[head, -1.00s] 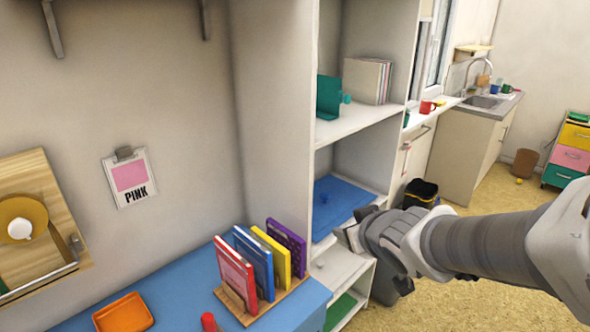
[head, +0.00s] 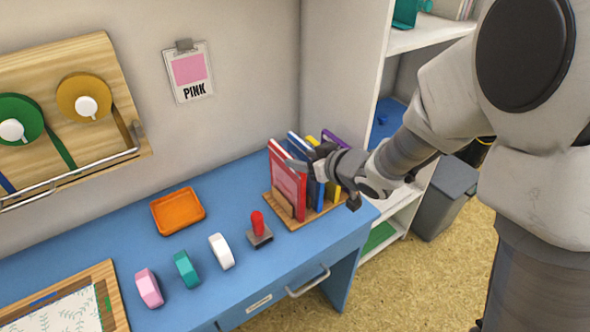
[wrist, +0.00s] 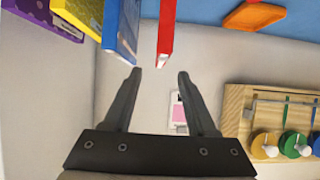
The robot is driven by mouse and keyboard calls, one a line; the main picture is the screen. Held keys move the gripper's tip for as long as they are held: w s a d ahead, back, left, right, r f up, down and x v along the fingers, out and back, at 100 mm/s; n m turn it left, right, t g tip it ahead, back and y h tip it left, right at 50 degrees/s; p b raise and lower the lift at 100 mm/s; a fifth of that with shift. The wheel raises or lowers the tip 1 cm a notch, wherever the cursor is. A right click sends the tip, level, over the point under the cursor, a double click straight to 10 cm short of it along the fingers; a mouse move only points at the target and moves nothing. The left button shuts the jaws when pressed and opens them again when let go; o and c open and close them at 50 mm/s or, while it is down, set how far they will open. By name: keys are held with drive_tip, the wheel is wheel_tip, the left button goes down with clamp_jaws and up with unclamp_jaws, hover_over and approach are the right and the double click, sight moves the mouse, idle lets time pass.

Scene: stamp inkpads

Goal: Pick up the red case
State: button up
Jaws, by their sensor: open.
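The red case (head: 287,182) stands upright at the left end of a wooden rack (head: 288,219) on the blue desk. It also shows at the top of the wrist view (wrist: 166,28), edge towards the camera. My gripper (head: 306,166) is at the upper part of the cases, reaching in from the right. In the wrist view my gripper (wrist: 160,75) is open and empty. The red case's near edge lies in line with the gap between the fingertips, slightly right of the left finger. Whether the tips overlap the case in depth is hard to tell.
A blue case (wrist: 121,28) stands close beside the left finger, with yellow (wrist: 82,15) and purple (wrist: 45,14) cases beyond. An orange tray (head: 178,211), a red-handled stamp (head: 259,230) and several tape rolls lie left on the desk. A wall carries a PINK clipboard (head: 188,72).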

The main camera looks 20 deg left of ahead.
sight(289, 157)
drive_tip(key=x, duration=0.3)
drive_tip(key=shift+b+x, duration=0.4)
drive_tip(key=shift+x, duration=2.25)
drive_tip(key=shift+s, duration=0.1)
clamp_jaws()
